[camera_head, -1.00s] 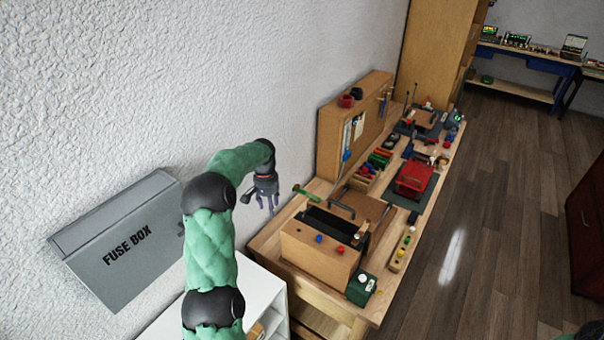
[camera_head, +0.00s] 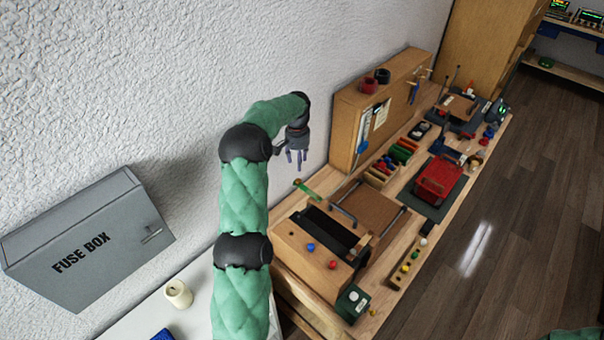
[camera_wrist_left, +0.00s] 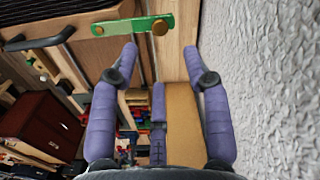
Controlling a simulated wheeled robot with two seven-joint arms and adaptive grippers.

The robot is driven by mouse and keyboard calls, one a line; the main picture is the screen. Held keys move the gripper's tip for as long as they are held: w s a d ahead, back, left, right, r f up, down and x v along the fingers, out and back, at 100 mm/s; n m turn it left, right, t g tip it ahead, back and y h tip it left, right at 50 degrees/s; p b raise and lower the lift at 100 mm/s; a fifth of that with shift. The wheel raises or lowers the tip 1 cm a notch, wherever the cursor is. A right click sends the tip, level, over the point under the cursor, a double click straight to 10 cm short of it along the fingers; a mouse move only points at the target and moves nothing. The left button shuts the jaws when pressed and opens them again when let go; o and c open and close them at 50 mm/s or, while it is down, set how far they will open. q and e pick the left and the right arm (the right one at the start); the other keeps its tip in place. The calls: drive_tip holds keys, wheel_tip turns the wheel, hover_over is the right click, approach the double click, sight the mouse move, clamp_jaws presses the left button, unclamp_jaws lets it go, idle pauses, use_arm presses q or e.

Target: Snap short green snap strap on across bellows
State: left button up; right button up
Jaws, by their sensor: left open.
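A short green strap (camera_head: 308,190) sits at the far left corner of the wooden box with the black bellows-like part (camera_head: 324,230). In the left wrist view the strap (camera_wrist_left: 112,27) lies near the top, with a brass knob at its right end. My left gripper (camera_head: 297,157) is above the bench's wall-side edge, just beyond the strap. Its purple fingers (camera_wrist_left: 160,52) are spread and empty, apart from the strap. Whether the strap is fastened at either end is unclear. My right gripper is not in view.
A wooden cabinet (camera_head: 366,130) with tools stands against the wall behind the bench. A red device (camera_head: 438,178) sits on a dark mat. A green box (camera_head: 351,303) and a strip with coloured knobs (camera_head: 408,267) are at the front. A grey fuse box (camera_head: 90,245) is at left.

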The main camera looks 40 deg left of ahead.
sight(298, 180)
use_arm(q)
wheel_tip(298, 180, down, 10)
drive_tip(key=shift+w+r+p, duration=0.1)
drive_tip(key=shift+r+p, duration=0.05)
drive_tip(key=shift+p, duration=0.4)
clamp_jaws()
